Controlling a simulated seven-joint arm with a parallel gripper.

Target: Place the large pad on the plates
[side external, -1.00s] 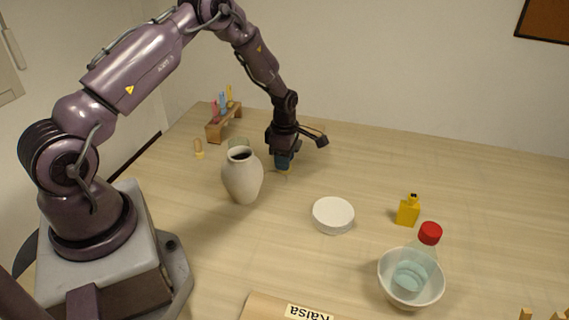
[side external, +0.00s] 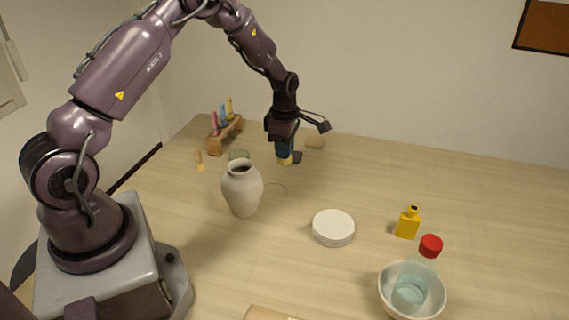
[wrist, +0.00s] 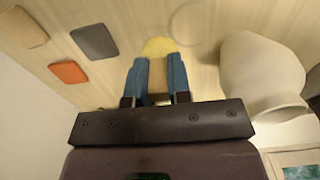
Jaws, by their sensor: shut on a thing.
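My gripper (side external: 285,158) is shut on a yellow pad (side external: 286,161), held a little above the table behind the vase. The wrist view shows this yellow pad (wrist: 158,46) between the blue fingertips (wrist: 157,75); its size is partly hidden by them. A tan pad (side external: 315,142) and a dark grey pad (side external: 297,157) lie near the gripper. The wrist view shows the tan pad (wrist: 22,27), the grey pad (wrist: 95,41) and an orange pad (wrist: 68,72) lying apart. The white plates (side external: 333,228) are stacked mid-table, in front and right of my gripper, with nothing on top.
A pale vase (side external: 242,190) stands close by, between gripper and camera. A yellow bottle (side external: 408,223) and a bowl (side external: 384,284) holding a red-capped bottle (side external: 430,247) stand right of the plates. A wooden rack (side external: 224,135) is at back left. Table between gripper and plates is clear.

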